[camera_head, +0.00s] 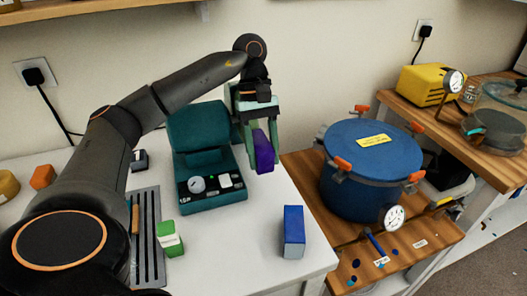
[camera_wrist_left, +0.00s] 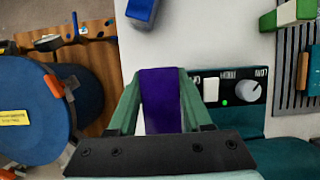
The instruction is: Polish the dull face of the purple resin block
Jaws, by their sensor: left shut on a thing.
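The purple resin block (camera_head: 264,153) is held in my left gripper (camera_head: 259,145), above the white table and just right of the teal machine (camera_head: 196,128). In the left wrist view the block (camera_wrist_left: 162,98) sits between the two green fingers, which are shut on it. Its dull face cannot be told apart from the others. The teal machine has a front panel with a round knob (camera_head: 197,184) and a white switch; a green light (camera_wrist_left: 224,102) shows on the panel in the left wrist view. The block is apart from the machine. My right gripper is not in view.
A blue block (camera_head: 293,232) stands near the table's right edge. A green and white block (camera_head: 170,238) is by a slotted grey rack (camera_head: 147,230). A blue pressure pot (camera_head: 368,165) stands on a wooden bench at right. Bare table lies before the machine.

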